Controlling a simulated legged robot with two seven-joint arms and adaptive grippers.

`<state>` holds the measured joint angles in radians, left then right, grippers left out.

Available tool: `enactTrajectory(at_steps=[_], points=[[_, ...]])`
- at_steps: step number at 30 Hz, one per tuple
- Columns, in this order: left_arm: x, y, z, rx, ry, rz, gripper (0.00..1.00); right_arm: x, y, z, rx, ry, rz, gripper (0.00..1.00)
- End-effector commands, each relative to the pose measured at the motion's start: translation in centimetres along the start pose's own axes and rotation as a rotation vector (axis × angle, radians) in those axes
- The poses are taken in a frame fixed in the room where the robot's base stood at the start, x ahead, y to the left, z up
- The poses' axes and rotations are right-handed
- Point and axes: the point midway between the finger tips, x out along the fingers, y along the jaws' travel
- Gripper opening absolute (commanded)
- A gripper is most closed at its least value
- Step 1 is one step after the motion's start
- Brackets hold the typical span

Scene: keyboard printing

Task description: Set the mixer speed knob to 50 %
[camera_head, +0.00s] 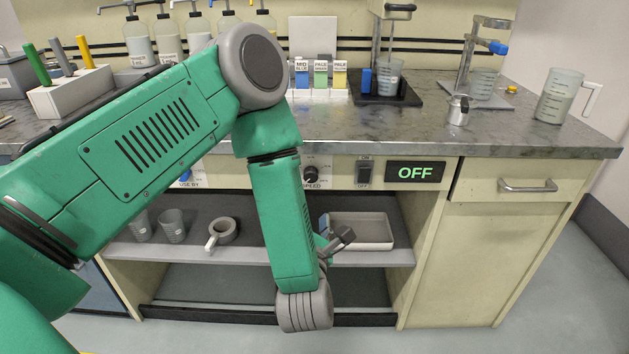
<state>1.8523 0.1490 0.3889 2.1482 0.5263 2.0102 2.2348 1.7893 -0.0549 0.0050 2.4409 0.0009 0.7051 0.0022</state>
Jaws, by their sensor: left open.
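The speed knob (311,174) is a round black dial on the cream front panel, just below the counter edge, with a SPEED label under it. My left arm hangs just left of it and covers part of the panel. My left gripper (338,239) shows only in part beside the forearm, below the knob and apart from it, in front of the shelf; it is open. The mixer (397,12) stands on the counter above a beaker (389,76). The display (415,172) reads OFF, with a switch (363,173) left of it. The knob's pointer is too small to read.
The counter edge (520,150) overhangs the panel. A drawer handle (528,186) sticks out at right. The floor at right is clear.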

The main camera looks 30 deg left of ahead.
Motion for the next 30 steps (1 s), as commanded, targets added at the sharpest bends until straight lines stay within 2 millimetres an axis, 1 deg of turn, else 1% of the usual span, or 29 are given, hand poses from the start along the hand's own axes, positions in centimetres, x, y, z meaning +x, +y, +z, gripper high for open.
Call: enactTrajectory(at_steps=[5, 11, 15, 18, 21, 25, 30], points=[[2.0, 0.4, -0.3, -0.002, 0.005, 0.010, 0.52, -0.2, 0.0, 0.0, 0.000, 0.000, 0.000, 0.84], [5.0, 0.4, -0.3, 0.000, 0.005, 0.011, 0.52, -0.3, 0.0, 0.0, 0.000, 0.000, 0.000, 0.84], [8.0, 0.3, 0.0, 0.004, -0.005, 0.009, 0.52, 0.2, 0.0, 0.0, 0.000, 0.000, 0.000, 0.84], [9.8, 0.2, 0.0, 0.005, -0.005, 0.009, 0.52, 0.5, 0.0, 0.0, 0.000, 0.000, 0.000, 0.84], [11.2, 0.2, 0.0, 0.007, -0.004, 0.008, 0.52, 0.6, 0.0, 0.0, 0.000, 0.000, 0.000, 0.84], [12.4, 0.2, 0.0, 0.006, -0.003, 0.006, 0.52, 0.8, 0.0, 0.0, 0.000, 0.000, 0.000, 0.84], [13.0, 0.3, -0.1, 0.005, -0.002, 0.004, 0.52, 0.8, 0.0, 0.1, 0.000, 0.000, 0.000, 0.84]])
